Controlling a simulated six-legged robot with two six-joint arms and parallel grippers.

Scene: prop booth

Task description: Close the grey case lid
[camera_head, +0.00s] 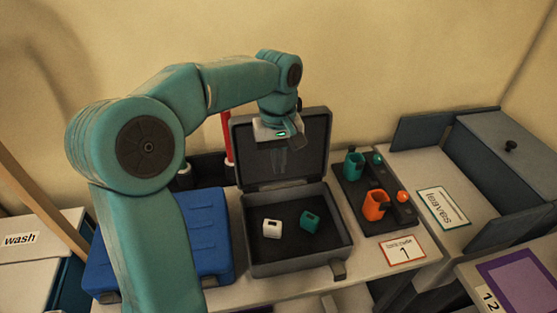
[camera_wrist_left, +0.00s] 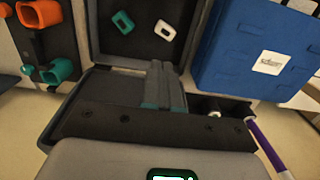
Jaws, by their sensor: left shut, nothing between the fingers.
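The grey case (camera_head: 298,262) stands open on the table, and its lid (camera_head: 312,158) is raised upright at the back. A white piece (camera_head: 272,228) and a green piece (camera_head: 310,221) lie in the case's dark interior. My left gripper (camera_head: 279,168) is shut and empty, pointing down in front of the lid's inner face. I cannot tell whether it touches the lid. In the left wrist view its closed fingers (camera_wrist_left: 163,75) overlap the lid (camera_wrist_left: 88,90), with the case interior beyond. My right gripper is not in view.
A blue case (camera_head: 207,235) stands close on the left. A dark tray (camera_head: 352,190) with orange and green items is on the right, with a numbered card (camera_head: 403,250) in front. Further right is an open grey box (camera_head: 500,175). A red post (camera_head: 227,140) stands behind.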

